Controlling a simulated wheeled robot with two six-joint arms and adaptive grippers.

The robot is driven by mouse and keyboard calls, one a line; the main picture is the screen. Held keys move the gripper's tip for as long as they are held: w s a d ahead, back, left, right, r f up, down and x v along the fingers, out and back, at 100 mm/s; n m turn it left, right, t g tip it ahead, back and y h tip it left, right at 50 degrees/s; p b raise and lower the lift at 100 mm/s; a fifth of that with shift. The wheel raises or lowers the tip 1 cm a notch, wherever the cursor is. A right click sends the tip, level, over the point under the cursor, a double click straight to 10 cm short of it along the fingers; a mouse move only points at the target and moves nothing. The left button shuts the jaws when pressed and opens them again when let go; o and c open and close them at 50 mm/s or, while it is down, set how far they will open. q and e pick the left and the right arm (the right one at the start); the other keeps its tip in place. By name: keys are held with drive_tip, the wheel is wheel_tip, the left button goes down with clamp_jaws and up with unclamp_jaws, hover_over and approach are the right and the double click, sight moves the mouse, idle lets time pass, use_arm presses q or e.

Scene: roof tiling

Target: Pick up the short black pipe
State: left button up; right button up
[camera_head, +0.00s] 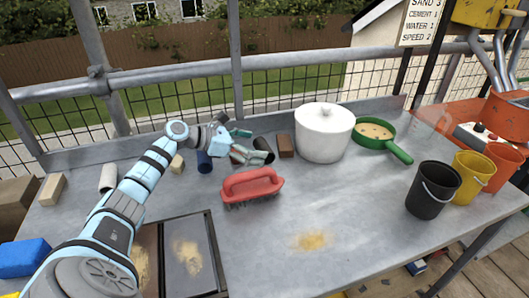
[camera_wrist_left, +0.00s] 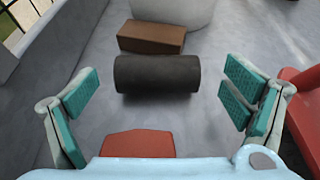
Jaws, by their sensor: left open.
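The short black pipe (camera_head: 263,146) lies on its side on the grey bench, left of the white pot. In the left wrist view the black pipe (camera_wrist_left: 157,75) lies crosswise between and a little ahead of the teal finger pads, with clear space at both ends. My left gripper (camera_head: 241,145) is open and empty just left of the pipe; its two fingers also show in the left wrist view (camera_wrist_left: 158,95). My right gripper is not in view.
A brown block (camera_wrist_left: 152,37) lies just beyond the pipe. A reddish piece (camera_wrist_left: 138,143) lies on the near side. A red brush (camera_head: 252,186), lidded white pot (camera_head: 324,132), green pan (camera_head: 376,132) and black bucket (camera_head: 432,190) stand around. The front middle bench is mostly clear.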

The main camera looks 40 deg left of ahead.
sight(260, 146)
use_arm(q)
drive_tip(key=x, duration=0.3)
drive_tip(key=shift+w+a+f, duration=0.1)
drive_tip(key=shift+w+f, duration=0.05)
drive_tip(key=c, duration=1.1)
